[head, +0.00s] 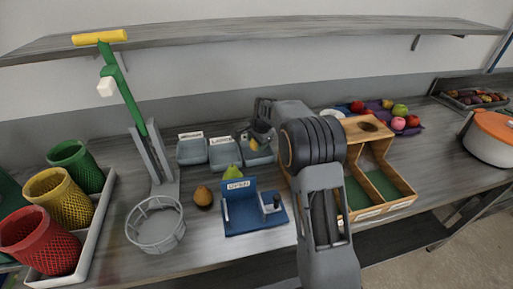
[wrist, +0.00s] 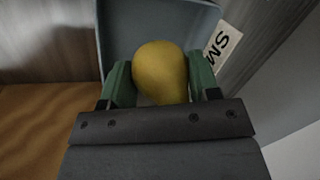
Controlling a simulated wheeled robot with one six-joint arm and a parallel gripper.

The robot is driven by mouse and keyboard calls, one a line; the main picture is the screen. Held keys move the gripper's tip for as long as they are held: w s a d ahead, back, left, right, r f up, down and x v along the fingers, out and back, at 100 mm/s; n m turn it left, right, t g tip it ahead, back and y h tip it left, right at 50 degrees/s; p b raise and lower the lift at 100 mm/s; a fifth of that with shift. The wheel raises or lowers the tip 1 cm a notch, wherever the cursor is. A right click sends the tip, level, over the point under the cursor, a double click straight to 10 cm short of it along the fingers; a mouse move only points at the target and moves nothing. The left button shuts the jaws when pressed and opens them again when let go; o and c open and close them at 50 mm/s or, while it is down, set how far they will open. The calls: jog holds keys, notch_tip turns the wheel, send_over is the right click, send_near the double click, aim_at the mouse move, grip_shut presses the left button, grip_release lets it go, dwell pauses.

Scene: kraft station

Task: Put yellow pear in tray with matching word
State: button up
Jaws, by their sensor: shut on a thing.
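My gripper (head: 257,139) is shut on the yellow pear (wrist: 161,72), with a green finger on each side of it. In the head view the pear (head: 254,146) shows small under my gripper, partly hidden. It is over or within the rightmost grey tray (head: 262,158); I cannot tell whether it touches the tray floor. In the wrist view this tray (wrist: 112,28) has a white label (wrist: 222,47) reading "SM", the rest cut off. The middle tray (head: 222,158) and left tray (head: 191,155) also bear labels, too small to read surely.
A green pear (head: 232,172) and a brown pear (head: 203,196) stand near a blue fixture (head: 255,217). A wire basket (head: 156,226) and a green-and-yellow lever stand (head: 126,97) are at left. A wooden box (head: 398,201) is at right. A shelf (head: 270,33) runs overhead.

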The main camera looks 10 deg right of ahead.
jog(key=shift+w+d+f, duration=0.1)
jog(key=shift+w+f, duration=0.1)
jog(key=shift+f, duration=0.1)
jog(key=shift+s+x, duration=0.15)
jog(key=shift+x, duration=0.65)
jog(key=shift+s+x, duration=0.15)
jog(key=shift+x, duration=0.6)
jog(key=shift+d+f, duration=0.2)
jog(key=shift+d, duration=0.05)
jog(key=shift+f, duration=0.15)
jog(key=o, duration=0.8)
jog(key=shift+c, duration=0.2)
